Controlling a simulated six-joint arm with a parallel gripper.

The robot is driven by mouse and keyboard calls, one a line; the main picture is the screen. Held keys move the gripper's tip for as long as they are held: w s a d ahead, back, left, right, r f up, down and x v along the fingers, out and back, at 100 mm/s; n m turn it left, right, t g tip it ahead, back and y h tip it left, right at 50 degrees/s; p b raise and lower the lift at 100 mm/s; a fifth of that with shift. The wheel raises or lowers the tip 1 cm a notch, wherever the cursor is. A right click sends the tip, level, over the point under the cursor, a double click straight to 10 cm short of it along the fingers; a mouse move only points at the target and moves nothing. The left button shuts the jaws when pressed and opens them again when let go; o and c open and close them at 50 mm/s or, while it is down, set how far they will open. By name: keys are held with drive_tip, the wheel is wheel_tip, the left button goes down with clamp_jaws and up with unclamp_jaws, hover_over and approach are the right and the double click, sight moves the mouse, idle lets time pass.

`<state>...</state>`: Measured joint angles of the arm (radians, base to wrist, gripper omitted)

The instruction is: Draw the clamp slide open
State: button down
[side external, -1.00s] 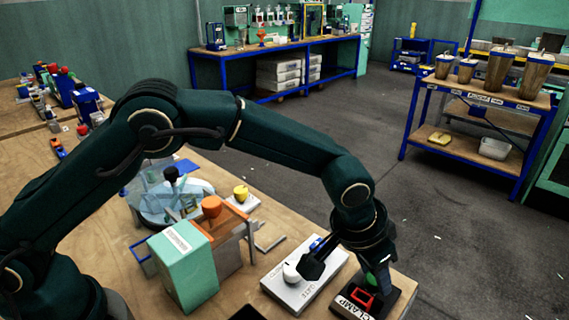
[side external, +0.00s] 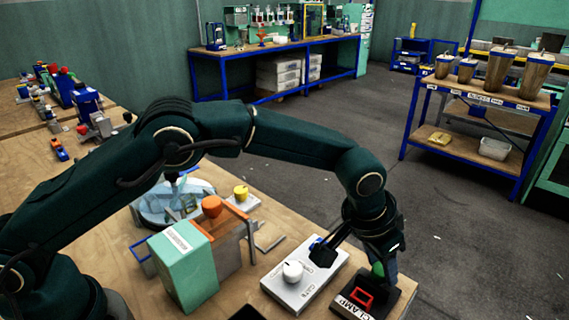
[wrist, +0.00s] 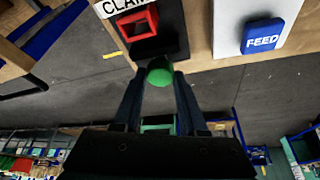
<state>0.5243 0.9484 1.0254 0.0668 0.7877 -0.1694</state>
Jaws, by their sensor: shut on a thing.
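The clamp unit (side external: 366,303) is a black block labelled CLAMP at the front right of the bench, with a red square frame (side external: 360,296) on top. It also shows at the top of the wrist view (wrist: 158,38). The green knob (wrist: 160,72) of its slide is at the end of the block, between my gripper's fingertips (wrist: 160,80). My gripper (side external: 380,272) is shut on the green knob, which is partly hidden in the side view. The slide's rod is not clearly visible.
Left of the clamp is a grey plate labelled GATE with a white knob (side external: 292,271). A blue FEED button (wrist: 262,37) lies beside the clamp in the wrist view. A green box (side external: 184,265) and an orange-knobbed press (side external: 212,206) stand further left. Open floor lies beyond the bench edge.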

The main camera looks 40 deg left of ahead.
drive_tip(key=shift+w, duration=0.2)
drive_tip(key=shift+c, duration=2.2)
unclamp_jaws()
drive_tip(key=shift+v, duration=2.65)
